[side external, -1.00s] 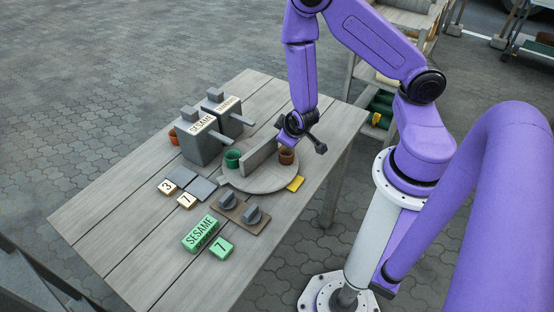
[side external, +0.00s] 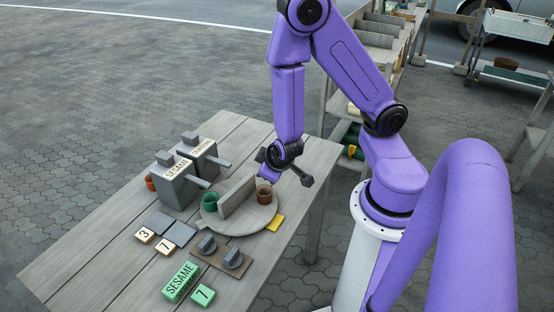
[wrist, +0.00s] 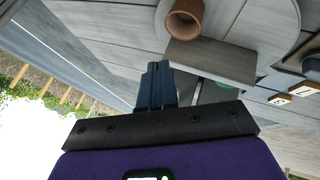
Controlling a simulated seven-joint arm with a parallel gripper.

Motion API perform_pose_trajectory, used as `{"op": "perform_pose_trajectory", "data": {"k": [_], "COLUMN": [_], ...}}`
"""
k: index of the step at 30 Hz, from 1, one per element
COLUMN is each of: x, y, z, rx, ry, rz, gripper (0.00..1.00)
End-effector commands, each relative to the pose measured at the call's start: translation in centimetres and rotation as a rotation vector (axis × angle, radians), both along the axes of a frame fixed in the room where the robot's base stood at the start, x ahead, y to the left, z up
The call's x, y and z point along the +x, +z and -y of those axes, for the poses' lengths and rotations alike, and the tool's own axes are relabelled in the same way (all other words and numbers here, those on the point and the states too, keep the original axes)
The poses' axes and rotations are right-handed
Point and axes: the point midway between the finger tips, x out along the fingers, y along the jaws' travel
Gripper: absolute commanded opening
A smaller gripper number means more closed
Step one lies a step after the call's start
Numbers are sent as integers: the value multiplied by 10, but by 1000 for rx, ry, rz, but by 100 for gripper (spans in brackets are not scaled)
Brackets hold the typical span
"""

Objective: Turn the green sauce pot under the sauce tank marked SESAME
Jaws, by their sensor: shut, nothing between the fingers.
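The green sauce pot (side external: 211,202) stands on a round wooden turntable (side external: 240,228), left of an upright divider board (side external: 237,197). A brown pot (side external: 264,197) stands on the other side of the board. The grey sauce tank marked SESAME (side external: 178,188) is behind and left of the green pot, which is not clearly under its spout. In the wrist view my gripper (wrist: 155,78) is shut and empty, near the divider board (wrist: 212,62) and brown pot (wrist: 184,24).
A second grey tank (side external: 200,152) stands beside the SESAME tank. In front lie number tiles (side external: 145,235), grey plates (side external: 180,235), a board with two knobs (side external: 222,258), and green SESAME (side external: 180,281) and 7 blocks (side external: 203,296). A yellow tab (side external: 275,223) sits at the turntable's edge.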

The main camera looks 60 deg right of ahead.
Motion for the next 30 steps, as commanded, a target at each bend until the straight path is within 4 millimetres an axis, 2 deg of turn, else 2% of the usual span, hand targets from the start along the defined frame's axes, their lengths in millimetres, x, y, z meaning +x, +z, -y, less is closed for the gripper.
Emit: {"op": "perform_pose_trajectory", "data": {"k": [21,30], "x": [-40,-51], "y": [68,84], "z": [-32,-38], "rx": [6,2], "ry": [1,1], "rz": [4,0], "gripper": [0,0]}}
